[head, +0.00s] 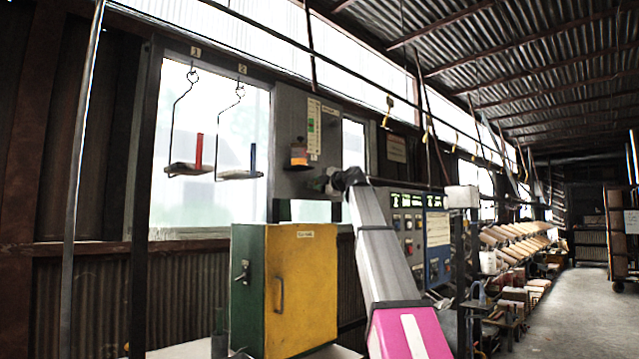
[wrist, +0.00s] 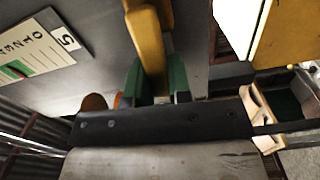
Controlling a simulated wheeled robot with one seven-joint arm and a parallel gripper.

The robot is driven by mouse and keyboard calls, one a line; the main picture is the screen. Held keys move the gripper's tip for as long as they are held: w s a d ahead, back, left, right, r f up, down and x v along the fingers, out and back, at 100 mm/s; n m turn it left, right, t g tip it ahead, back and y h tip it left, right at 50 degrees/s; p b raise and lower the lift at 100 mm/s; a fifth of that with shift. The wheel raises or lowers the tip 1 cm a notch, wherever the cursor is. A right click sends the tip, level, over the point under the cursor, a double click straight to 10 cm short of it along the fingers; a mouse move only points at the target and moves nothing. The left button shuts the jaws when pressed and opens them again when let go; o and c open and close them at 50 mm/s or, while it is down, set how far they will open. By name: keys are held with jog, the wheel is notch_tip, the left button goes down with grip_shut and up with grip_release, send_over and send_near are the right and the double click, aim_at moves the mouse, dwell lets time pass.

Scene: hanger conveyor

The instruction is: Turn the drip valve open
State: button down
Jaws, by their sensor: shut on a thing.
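My gripper (wrist: 155,82) has its two green fingers closed on either side of a yellow, bar-like part (wrist: 150,45), which looks like the drip valve's lever. This bar runs away from the palm, toward the top of the wrist view. In the head view my gripper (head: 328,182) is at the grey panel (head: 284,115), just below and right of a small orange container (head: 299,155) on a dark bracket. My wrist hides the valve there. How far the valve is turned cannot be told.
A scale card with a green band (head: 314,130) is on the panel; it also shows in the wrist view (wrist: 30,50). A yellow-and-green cabinet (head: 300,290) stands below left. Two hanging trays (head: 190,168) (head: 240,174) carry a red and a blue cylinder. A control cabinet (head: 437,240) stands right.

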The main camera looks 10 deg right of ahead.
jog(key=shift+f+n, duration=0.25)
jog(key=shift+n, duration=0.25)
jog(key=shift+s, duration=0.1)
jog(key=c, duration=1)
grip_release()
jog(key=shift+c, duration=0.2)
jog(key=v, duration=1)
jog(key=shift+s+d, duration=0.2)
jog(key=shift+s, duration=0.1)
